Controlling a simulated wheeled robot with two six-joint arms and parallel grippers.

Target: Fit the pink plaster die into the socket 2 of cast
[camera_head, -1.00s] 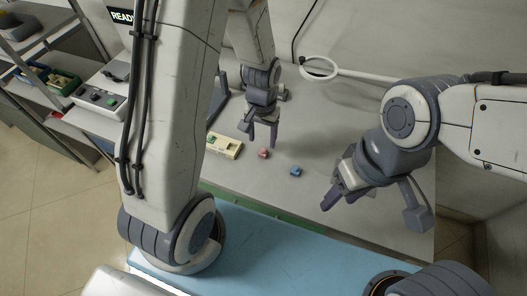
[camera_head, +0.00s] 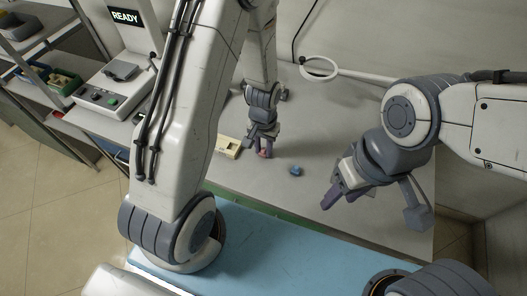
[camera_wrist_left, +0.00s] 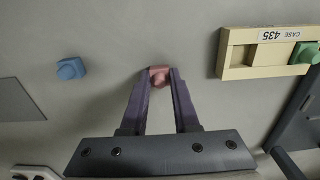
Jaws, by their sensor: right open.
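The pink plaster die (camera_head: 264,153) is on the grey bench top. It also shows in the left wrist view (camera_wrist_left: 159,76), between the fingertips of my left gripper (camera_wrist_left: 161,73). The fingertips are on either side of it, very close or touching; I cannot tell whether they press on it. The cast (camera_wrist_left: 238,68) is a beige block labelled CASE 435, to the right of the die in the wrist view. It has an empty recess (camera_wrist_left: 240,57) and a green piece (camera_wrist_left: 304,54) at its right end. My right gripper (camera_head: 346,194) is open and empty over the bench, at the right.
A blue die (camera_head: 295,170) stands on the bench between my two grippers; the left wrist view shows it too (camera_wrist_left: 71,68). A machine with a READY display (camera_head: 126,16) and a bin shelf (camera_head: 60,82) are at the left. A ring on a white arm (camera_head: 320,68) lies behind.

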